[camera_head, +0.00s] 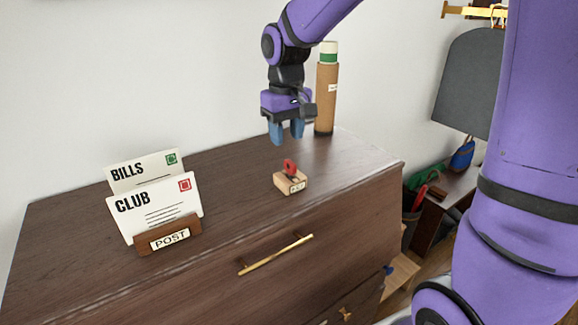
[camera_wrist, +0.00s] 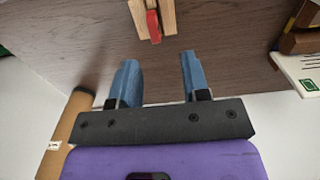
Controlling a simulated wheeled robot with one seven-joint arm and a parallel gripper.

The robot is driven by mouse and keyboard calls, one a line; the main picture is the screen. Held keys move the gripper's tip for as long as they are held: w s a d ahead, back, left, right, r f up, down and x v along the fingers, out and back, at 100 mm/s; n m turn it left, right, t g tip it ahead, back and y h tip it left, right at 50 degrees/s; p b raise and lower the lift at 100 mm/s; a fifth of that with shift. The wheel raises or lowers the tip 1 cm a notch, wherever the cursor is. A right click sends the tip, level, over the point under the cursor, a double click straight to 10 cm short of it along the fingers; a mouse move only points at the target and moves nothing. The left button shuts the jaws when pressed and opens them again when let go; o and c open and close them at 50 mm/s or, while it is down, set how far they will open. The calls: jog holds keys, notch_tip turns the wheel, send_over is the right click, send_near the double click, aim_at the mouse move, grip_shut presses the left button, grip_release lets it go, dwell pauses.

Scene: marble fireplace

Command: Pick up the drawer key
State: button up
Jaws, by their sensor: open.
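A red key (camera_head: 289,167) stands up from a small light-wood block (camera_head: 291,187) with a label on its front, on top of the dark wooden dresser. In the wrist view the red key (camera_wrist: 153,26) sits between the light wooden sides of the block (camera_wrist: 168,16) near the top edge. My gripper (camera_head: 286,136) hangs above and slightly behind the key, with its blue fingers pointing down. The fingers are apart and empty; in the wrist view my gripper (camera_wrist: 158,63) shows bare dresser top between them. The key's lower part is hidden in the block.
A wooden letter holder (camera_head: 168,237) marked POST stands at left with BILLS and CLUB cards. A tall brown tube (camera_head: 326,98) with a green and white top stands behind my gripper. The dresser top (camera_head: 235,180) is clear around the block. A brass handle (camera_head: 276,254) is on the front.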

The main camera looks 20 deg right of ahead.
aim_at(290, 161)
jog(key=f, duration=0.8)
jog(key=shift+s+d, duration=0.1)
jog(key=shift+d, duration=0.25)
grip_shut()
